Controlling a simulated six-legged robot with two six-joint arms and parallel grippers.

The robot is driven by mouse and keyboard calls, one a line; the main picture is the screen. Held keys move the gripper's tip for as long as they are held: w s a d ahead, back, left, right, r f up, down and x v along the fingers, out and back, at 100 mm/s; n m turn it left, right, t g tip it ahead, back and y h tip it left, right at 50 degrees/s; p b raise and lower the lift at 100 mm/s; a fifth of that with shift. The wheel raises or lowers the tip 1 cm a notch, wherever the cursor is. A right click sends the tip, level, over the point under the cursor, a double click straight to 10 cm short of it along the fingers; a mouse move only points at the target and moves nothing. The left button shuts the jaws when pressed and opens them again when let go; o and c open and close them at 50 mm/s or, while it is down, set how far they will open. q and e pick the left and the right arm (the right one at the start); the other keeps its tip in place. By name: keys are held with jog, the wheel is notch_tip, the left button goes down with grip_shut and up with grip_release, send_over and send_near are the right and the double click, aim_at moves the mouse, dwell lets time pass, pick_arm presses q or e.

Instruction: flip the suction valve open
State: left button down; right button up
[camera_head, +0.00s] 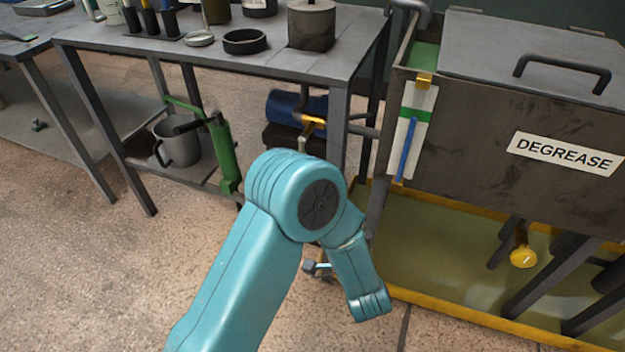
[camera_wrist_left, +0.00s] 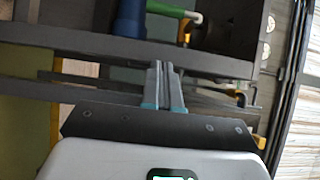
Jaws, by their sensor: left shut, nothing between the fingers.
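A brass-coloured valve lever (camera_head: 314,123) shows under the table, beside a blue pump body (camera_head: 287,105) and a grey pipe. I cannot read a label that names it the suction valve. In the left wrist view, a blue cylinder (camera_wrist_left: 131,18) and a brass fitting (camera_wrist_left: 183,33) with a green and white handle (camera_wrist_left: 174,10) show beyond the fingers. My left gripper (camera_wrist_left: 164,64) is shut and empty, its tips apart from these parts in the picture. In the head view, my teal left arm hides most of that gripper. My right gripper is in neither view.
A grey tank labelled DEGREASE (camera_head: 563,152) stands at right over a yellow-rimmed tray (camera_head: 450,312). A metal table (camera_head: 200,52) with containers stands behind my arm. A green hand pump (camera_head: 222,150) and grey jug (camera_head: 178,143) are below it.

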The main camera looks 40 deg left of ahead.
pick_arm(q)
jog(key=shift+a, duration=0.1)
jog(key=s+a+b+x, duration=0.2)
jog(key=b+x, duration=0.2)
jog(key=x, duration=0.8)
jog(key=shift+w+a, duration=0.2)
jog(key=shift+a+f, duration=0.1)
